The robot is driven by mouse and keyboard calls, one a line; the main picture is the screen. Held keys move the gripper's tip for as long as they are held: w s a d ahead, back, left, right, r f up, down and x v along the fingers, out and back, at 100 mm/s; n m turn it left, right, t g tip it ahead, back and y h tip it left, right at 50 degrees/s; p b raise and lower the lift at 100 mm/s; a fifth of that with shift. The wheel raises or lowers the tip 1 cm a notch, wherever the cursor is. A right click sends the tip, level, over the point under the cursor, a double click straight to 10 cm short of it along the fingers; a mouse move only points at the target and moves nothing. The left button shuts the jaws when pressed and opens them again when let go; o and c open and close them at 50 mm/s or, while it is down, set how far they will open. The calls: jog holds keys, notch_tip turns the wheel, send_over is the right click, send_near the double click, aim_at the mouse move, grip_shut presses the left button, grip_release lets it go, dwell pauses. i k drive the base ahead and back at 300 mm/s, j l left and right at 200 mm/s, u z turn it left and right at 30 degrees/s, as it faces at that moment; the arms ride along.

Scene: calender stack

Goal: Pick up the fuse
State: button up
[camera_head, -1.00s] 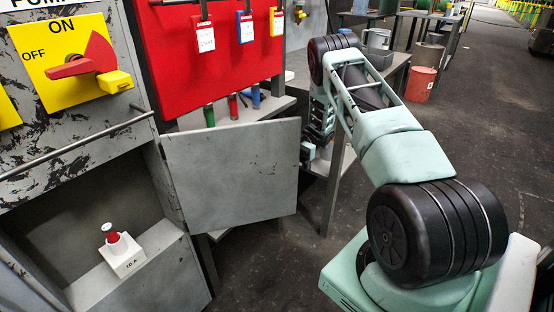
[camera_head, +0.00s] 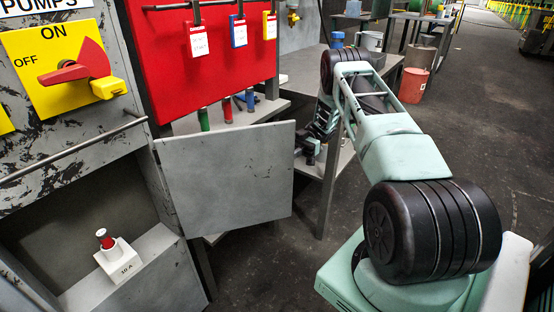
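A red fuse (camera_head: 105,239) with pale ends stands tilted in a white holder marked 10 A (camera_head: 121,262), on the ledge of the open grey cabinet at lower left. More fuses stand on a shelf under the red board: a green one (camera_head: 204,119), a red one (camera_head: 227,109) and a blue one (camera_head: 249,99). My gripper (camera_head: 310,153) is dark and small, at the end of my arm, just right of the cabinet door and well away from the fuse in the holder. Its fingers are too small and dark to read.
The grey cabinet door (camera_head: 228,178) stands open between my gripper and the holder. A yellow panel with a red ON/OFF switch (camera_head: 80,72) is above the cabinet. A bench (camera_head: 385,72) is behind my arm. Open floor (camera_head: 480,130) lies right.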

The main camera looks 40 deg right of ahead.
aim_at(102, 234)
jog(key=k, duration=1)
